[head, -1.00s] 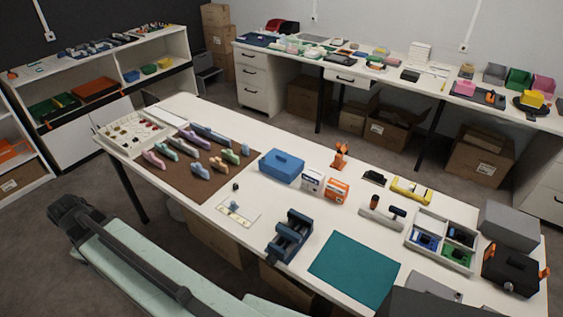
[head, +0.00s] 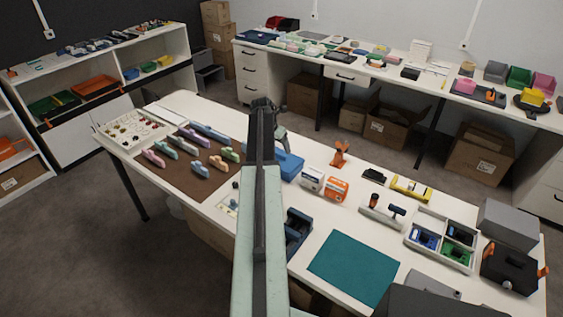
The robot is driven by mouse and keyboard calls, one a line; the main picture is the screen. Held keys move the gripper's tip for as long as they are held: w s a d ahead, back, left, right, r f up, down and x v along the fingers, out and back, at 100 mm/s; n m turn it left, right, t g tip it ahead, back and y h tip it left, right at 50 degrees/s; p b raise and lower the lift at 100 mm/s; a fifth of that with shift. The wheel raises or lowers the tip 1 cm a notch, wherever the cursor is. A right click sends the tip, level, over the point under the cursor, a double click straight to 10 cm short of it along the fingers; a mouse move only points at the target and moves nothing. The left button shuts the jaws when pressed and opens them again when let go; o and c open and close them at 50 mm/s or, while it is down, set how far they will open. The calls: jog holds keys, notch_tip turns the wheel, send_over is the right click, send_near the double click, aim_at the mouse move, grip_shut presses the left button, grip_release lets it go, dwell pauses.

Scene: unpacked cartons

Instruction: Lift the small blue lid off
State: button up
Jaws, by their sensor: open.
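The blue box (head: 291,166) stands on the near table, just right of my arm. Its top looks like a blue lid, but my arm and gripper cover its left part and handle, so the lid's edge is not clear. My gripper (head: 283,138) is open at the end of my outstretched arm, and shows over the far left part of the box. Whether it touches the lid cannot be told.
White and orange cartons (head: 336,189) stand right of the box, with an orange figure (head: 340,153) behind. Several pastel tools lie on a brown mat (head: 187,178) at left. A dark blue vise (head: 298,230) stands nearer. The teal mat (head: 352,268) is bare.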

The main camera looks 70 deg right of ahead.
aim_at(280, 154)
jog(key=b+x, duration=0.3)
jog(key=x, duration=0.1)
jog(key=b+x, duration=0.2)
jog(key=x, duration=0.1)
jog(key=shift+w+a+f+b, duration=0.1)
jog(key=shift+w+b, duration=0.2)
jog(key=shift+c, duration=0.3)
jog(key=shift+s, duration=0.1)
jog(key=c, duration=1.5)
